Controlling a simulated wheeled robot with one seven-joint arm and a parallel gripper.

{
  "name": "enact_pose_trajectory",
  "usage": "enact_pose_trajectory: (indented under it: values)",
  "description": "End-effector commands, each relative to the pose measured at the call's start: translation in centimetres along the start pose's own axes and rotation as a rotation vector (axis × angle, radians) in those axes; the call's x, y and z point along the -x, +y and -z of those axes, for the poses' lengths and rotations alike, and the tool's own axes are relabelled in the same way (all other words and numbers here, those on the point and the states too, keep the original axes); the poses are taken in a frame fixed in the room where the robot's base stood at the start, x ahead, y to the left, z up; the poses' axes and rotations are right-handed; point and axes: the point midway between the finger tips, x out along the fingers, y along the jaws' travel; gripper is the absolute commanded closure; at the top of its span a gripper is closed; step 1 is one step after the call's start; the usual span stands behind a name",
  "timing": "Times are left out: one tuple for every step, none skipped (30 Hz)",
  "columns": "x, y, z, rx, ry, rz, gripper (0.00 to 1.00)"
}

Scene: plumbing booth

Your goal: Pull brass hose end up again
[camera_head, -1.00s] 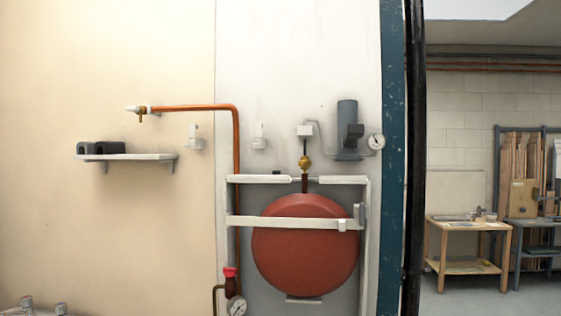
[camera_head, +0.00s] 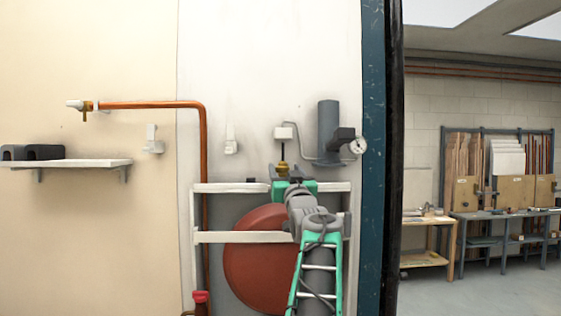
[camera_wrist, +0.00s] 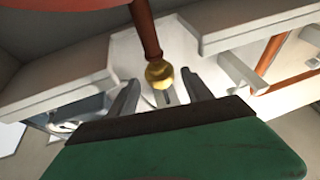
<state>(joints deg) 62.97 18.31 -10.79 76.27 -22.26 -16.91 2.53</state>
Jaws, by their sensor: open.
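The brass hose end (camera_head: 283,167) is a small golden piece below a white wall box (camera_head: 284,132), above the round red vessel (camera_head: 258,262). In the wrist view the brass hose end (camera_wrist: 160,74) sits at the end of a dark reddish pipe (camera_wrist: 146,28). My gripper (camera_head: 292,173) is in front of it in the head view and hides part of it. In the wrist view my gripper (camera_wrist: 161,92) is open, with one finger on each side of the brass end. Gaps show on both sides of it.
A white frame (camera_head: 215,237) crosses the red vessel, just below my gripper. A grey cylinder (camera_head: 328,130) and a gauge (camera_head: 358,145) are on the wall to the right. A copper pipe (camera_head: 150,104) and a shelf (camera_head: 90,162) are to the left.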

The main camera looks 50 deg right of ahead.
Motion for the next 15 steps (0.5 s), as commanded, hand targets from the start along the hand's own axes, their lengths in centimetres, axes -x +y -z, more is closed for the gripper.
enact_pose_trajectory:
  values:
    - [-1.2,-0.1,0.3,-0.002,-0.002,0.002,0.41]
    - [-1.7,-0.1,0.4,-0.002,-0.001,0.003,0.41]
    - [-2.2,-0.1,0.3,-0.002,-0.002,0.002,0.41]
    - [-2.5,-0.1,0.3,-0.001,-0.001,0.002,0.41]
    - [-2.7,-0.1,0.2,-0.001,-0.001,0.002,0.41]
    - [-2.9,-0.2,0.1,-0.001,-0.002,0.002,0.41]
    - [-3.0,-0.2,0.1,-0.001,-0.002,0.002,0.41]
    - [-3.0,-0.2,0.0,-0.001,-0.002,0.002,0.41]
    - [-3.0,-0.2,0.0,-0.001,-0.002,0.002,0.41]
    - [-3.0,-0.2,0.0,-0.001,-0.002,0.002,0.41]
    - [-3.0,-0.2,-0.1,-0.001,-0.002,0.002,0.41]
    - [-2.9,-0.2,-0.1,-0.001,-0.002,0.002,0.41]
    - [-2.9,-0.2,-0.1,-0.001,-0.002,0.002,0.41]
    - [-2.9,-0.2,-0.1,-0.001,-0.002,0.002,0.42]
    - [-2.9,-0.2,-0.1,-0.001,-0.002,0.002,0.45]
